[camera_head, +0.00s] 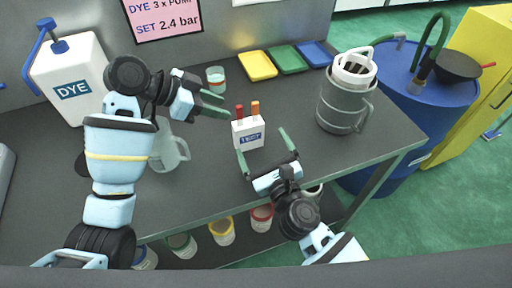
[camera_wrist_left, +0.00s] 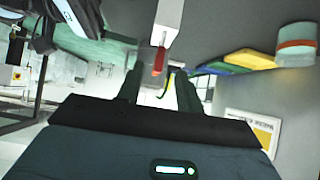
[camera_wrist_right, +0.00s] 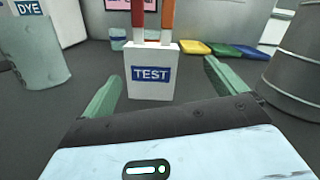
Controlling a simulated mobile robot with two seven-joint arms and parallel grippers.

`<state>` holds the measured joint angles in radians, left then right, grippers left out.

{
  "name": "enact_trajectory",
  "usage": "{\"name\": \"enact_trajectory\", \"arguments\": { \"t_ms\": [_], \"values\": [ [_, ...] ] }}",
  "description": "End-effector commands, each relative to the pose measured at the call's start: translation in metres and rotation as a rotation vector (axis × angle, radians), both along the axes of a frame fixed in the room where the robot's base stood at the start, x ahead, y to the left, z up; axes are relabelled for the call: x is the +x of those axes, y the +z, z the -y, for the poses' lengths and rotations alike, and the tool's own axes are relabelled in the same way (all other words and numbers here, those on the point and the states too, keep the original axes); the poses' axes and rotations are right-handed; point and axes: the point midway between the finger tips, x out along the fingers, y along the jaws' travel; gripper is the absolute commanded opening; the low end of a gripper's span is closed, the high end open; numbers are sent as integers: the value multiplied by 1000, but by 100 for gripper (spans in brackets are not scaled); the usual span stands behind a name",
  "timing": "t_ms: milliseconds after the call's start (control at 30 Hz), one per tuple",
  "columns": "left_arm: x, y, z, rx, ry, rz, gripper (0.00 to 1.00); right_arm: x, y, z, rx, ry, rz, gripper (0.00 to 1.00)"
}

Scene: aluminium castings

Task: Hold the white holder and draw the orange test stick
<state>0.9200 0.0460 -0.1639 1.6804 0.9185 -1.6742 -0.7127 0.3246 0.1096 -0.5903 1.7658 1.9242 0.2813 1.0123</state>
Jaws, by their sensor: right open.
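The white holder (camera_head: 249,136) with a blue TEST label stands upright on the dark bench; it also shows in the right wrist view (camera_wrist_right: 153,91). A red stick (camera_head: 239,112) and the orange test stick (camera_head: 255,108) stand up out of its top. My right gripper (camera_head: 264,148) is open, its fingers spread low in front of the holder on either side, with no visible grip. My left gripper (camera_head: 220,104) is open and empty, left of the sticks. In the left wrist view the red stick (camera_wrist_left: 159,61) appears between its fingers, farther off; the orange one is mostly hidden.
A grey jug (camera_head: 343,105) stands right of the holder. A clear pitcher (camera_head: 167,150) and the DYE container (camera_head: 72,78) are at left. Yellow (camera_head: 258,65), green (camera_head: 288,59) and blue (camera_head: 314,53) trays and a small beaker (camera_head: 215,79) lie behind. Bench between holder and jug is clear.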

Motion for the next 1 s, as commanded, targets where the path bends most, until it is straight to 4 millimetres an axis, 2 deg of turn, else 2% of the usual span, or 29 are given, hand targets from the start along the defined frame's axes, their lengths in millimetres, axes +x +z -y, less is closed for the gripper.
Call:
{"name": "enact_trajectory", "arguments": {
  "t_ms": [200, 567, 1000],
  "values": [
    [0, 0, 0, 0, 0, 0, 36, 8, -10, -15, 197, -8, -135, 96],
    [0, 0, 0, 0, 0, 0, 36, 13, -13, -19, 242, -9, -166, 96],
    [0, 0, 0, 0, 0, 0, 36, 66, -12, -36, 240, -9, -165, 96]
  ]
}}
